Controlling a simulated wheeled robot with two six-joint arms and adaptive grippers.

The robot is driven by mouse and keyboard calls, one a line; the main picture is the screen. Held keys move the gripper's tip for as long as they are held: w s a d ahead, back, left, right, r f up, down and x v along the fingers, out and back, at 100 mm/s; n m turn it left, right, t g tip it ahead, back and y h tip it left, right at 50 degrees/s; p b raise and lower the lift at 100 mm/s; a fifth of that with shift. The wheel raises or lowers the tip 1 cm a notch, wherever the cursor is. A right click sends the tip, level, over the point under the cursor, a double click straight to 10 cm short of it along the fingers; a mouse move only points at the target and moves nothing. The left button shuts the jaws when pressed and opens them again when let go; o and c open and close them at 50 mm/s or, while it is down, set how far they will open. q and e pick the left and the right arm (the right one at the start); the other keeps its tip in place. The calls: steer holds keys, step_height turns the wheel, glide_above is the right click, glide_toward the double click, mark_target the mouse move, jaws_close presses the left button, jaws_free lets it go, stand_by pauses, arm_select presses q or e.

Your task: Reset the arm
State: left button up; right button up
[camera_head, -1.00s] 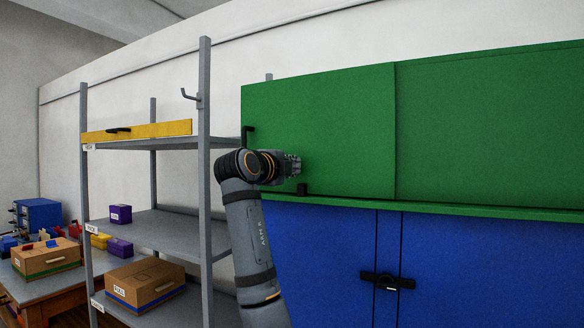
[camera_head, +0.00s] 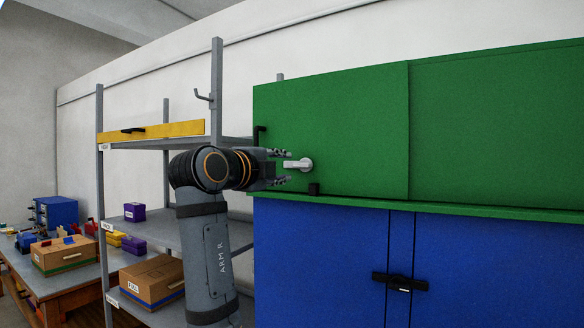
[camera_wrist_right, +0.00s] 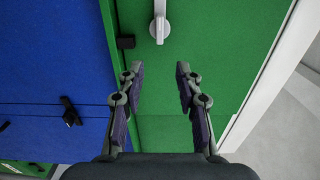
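My right arm (camera_head: 212,225), marked "ARM R", reaches up in the head view in front of the shelf and the green cabinet. My right gripper (camera_head: 284,167) is open and empty beside the grey-white handle (camera_head: 300,164) on the green cabinet door (camera_head: 345,130). In the right wrist view, the right gripper (camera_wrist_right: 158,85) has its fingers spread apart with green surface between them. The handle (camera_wrist_right: 159,30) is beyond the fingertips, apart from them. My left gripper is not in view.
A grey shelf (camera_head: 160,222) stands left, holding a yellow item (camera_head: 170,130), purple boxes (camera_head: 134,212) and a cardboard box (camera_head: 152,280). A blue cabinet (camera_head: 320,262) with a black latch (camera_head: 400,282) is below the green one. A workbench (camera_head: 70,279) is at far left.

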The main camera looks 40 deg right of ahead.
steer(key=shift+s+a, duration=0.15)
steer(key=shift+a, duration=0.1)
stand_by(0.3)
